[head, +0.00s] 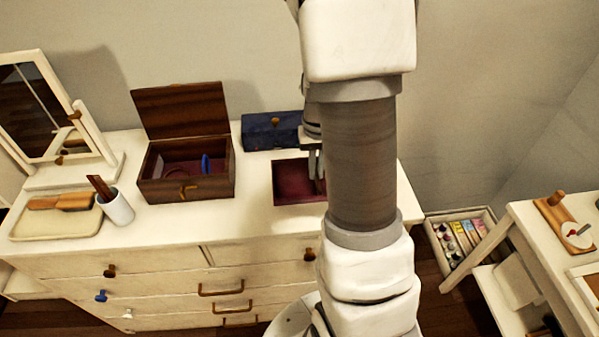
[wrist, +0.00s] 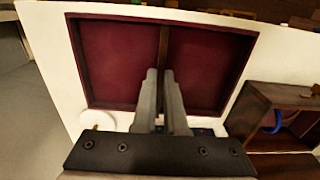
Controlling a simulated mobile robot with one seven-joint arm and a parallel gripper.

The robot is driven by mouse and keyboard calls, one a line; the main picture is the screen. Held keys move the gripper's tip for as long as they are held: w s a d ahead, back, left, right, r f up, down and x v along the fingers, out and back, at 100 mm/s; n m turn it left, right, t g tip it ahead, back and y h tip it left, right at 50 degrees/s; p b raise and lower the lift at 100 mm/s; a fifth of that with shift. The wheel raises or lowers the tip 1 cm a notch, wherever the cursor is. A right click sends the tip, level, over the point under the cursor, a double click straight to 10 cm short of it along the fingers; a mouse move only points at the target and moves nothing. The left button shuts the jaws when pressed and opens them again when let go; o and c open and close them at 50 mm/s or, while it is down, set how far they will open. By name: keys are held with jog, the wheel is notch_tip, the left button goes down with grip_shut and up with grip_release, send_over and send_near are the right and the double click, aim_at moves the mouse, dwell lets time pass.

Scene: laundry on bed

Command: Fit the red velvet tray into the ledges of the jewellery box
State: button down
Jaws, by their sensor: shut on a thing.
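The red velvet tray (head: 288,187) has a dark wooden rim and a divider. It is at the right of the dresser top, in front of a dark blue box. My gripper (wrist: 166,75) is shut on the tray's middle divider (wrist: 163,42). I cannot tell whether the tray rests on the dresser or is just above it. My arm hides its right side in the head view. The jewellery box (head: 188,188) stands to its left with its lid (head: 182,110) open. The box also shows in the wrist view (wrist: 285,98).
A blue ring-shaped thing (head: 205,163) stands inside the jewellery box. The dark blue box (head: 268,131) is behind the tray. A mirror (head: 40,110), a white cup (head: 117,207) and a brush on a tray (head: 50,222) are at the left. A bare strip of dresser top (head: 253,190) separates tray and box.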

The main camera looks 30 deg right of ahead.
aim_at(276, 173)
jog(key=shift+s+d+r, duration=0.2)
jog(key=shift+s+d, duration=0.05)
jog(key=shift+r, duration=0.15)
jog(key=w+a+n, duration=0.1)
jog(key=w+a, duration=0.3)
jog(key=a, duration=0.1)
jog(key=w+a+n, duration=0.1)
jog(key=w+a, duration=0.2)
jog(key=shift+r+n, duration=0.25)
jog(key=shift+n, duration=0.05)
jog(key=w+a+n, duration=0.2)
jog(key=w+a, duration=0.2)
jog(key=a, duration=0.4)
jog(key=shift+a+r, duration=0.15)
jog(key=shift+a, duration=0.2)
jog(key=shift+s+a, duration=0.1)
jog(key=shift+a, duration=0.1)
